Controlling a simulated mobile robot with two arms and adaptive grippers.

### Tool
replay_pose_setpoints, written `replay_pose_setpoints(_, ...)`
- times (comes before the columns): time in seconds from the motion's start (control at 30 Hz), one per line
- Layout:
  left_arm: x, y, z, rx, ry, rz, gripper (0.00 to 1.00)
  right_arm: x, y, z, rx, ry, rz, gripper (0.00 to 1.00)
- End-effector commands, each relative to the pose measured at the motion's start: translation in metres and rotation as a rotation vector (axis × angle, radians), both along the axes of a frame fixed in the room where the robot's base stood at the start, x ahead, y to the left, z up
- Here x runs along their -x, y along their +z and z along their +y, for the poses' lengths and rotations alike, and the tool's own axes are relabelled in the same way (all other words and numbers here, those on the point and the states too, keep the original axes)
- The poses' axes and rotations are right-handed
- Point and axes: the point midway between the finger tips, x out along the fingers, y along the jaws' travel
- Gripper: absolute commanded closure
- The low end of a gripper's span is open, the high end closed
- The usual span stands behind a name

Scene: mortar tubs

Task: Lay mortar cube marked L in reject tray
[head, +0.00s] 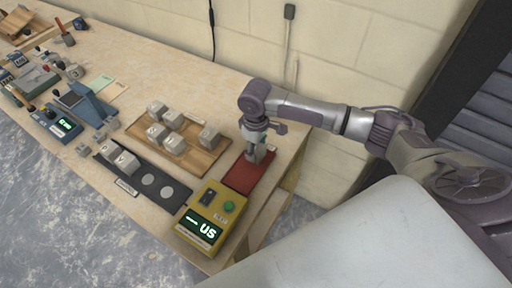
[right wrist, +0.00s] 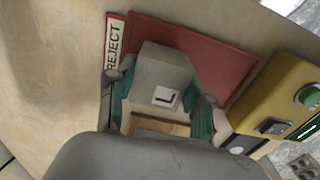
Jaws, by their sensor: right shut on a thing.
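The grey mortar cube marked L (right wrist: 160,80) is between the fingers of my right gripper (right wrist: 158,110) in the right wrist view, with its L label facing the camera. In the head view my right gripper (head: 257,150) is over the red reject tray (head: 245,178), pointing down, shut on the cube. The tray also shows in the right wrist view (right wrist: 215,52), behind the cube, with a REJECT label (right wrist: 113,46) at its edge. I cannot tell whether the cube touches the tray. My left gripper is not in view.
A yellow tester (head: 205,225) with a lit display stands close in front of the tray. A wooden board (head: 195,160) with several cubes lies to the left. A dark strip (head: 150,180) with round pads and cubes lies nearer. The wall is behind the tray.

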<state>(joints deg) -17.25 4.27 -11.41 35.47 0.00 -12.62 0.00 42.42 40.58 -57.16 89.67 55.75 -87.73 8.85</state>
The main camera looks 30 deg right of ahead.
Motion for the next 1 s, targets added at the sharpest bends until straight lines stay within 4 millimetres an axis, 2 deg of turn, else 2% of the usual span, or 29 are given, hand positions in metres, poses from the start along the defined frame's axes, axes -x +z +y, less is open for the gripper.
replay_pose_setpoints(0.1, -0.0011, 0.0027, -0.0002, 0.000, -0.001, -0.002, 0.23, -0.0005, -0.0062, 0.0001, -0.001, 0.000, -0.002, 0.95)
replay_pose_setpoints(0.43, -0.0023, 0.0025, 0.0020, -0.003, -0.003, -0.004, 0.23, -0.0003, -0.0094, 0.0003, -0.002, 0.000, -0.003, 0.95)
replay_pose_setpoints(0.47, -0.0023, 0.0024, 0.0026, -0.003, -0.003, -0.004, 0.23, -0.0001, -0.0103, 0.0002, -0.001, 0.000, -0.002, 0.47)
replay_pose_setpoints(0.6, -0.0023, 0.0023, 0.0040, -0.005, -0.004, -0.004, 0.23, -0.0001, -0.0099, 0.0000, -0.001, 0.000, -0.002, 0.24)
replay_pose_setpoints(1.0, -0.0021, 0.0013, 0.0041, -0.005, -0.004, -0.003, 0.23, -0.0005, -0.0040, -0.0001, -0.001, 0.000, -0.003, 0.23)
